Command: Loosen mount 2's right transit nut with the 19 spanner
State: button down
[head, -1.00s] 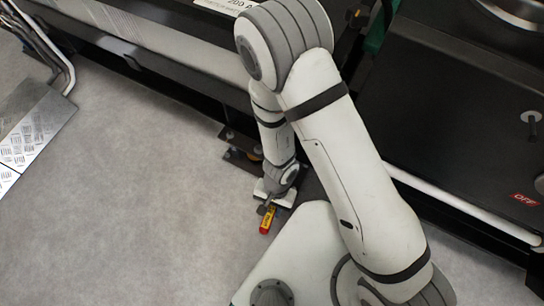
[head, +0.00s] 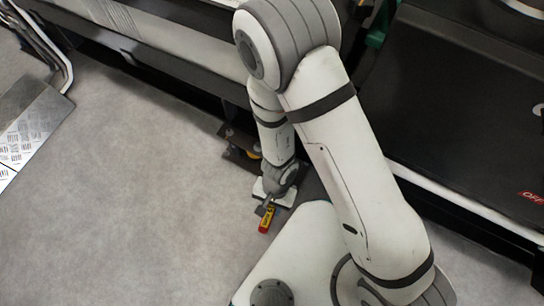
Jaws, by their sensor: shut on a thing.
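My gripper (head: 267,201) is low down near the floor, beside the base rail of the genset. It is shut on a tool with a red and yellow handle, seemingly the spanner (head: 265,219); the handle's red end points toward the bottom of the picture. The spanner's far end is hidden by my gripper and arm. A dark mount bracket (head: 238,150) with a yellowish part shows just behind my wrist, at the rail. I cannot make out the right transit nut or any mount number. Whether the spanner touches a nut cannot be told.
The genset's long dark rail (head: 165,90) runs across behind my arm. A black cabinet (head: 465,110) with a red OFF label (head: 531,197) stands at right. A checker plate (head: 30,130) and pipes lie at left. Grey floor (head: 140,210) is clear at left.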

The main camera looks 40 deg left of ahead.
jog(key=shift+w+a, duration=0.3)
jog(key=c, duration=1.5)
grip_release()
jog(key=o, duration=0.4)
jog(key=shift+s+d, duration=0.15)
jog(key=shift+d, duration=0.05)
jog(key=shift+o, duration=0.2)
jog(key=shift+r+p, duration=1.35)
jog(key=shift+r, duration=0.15)
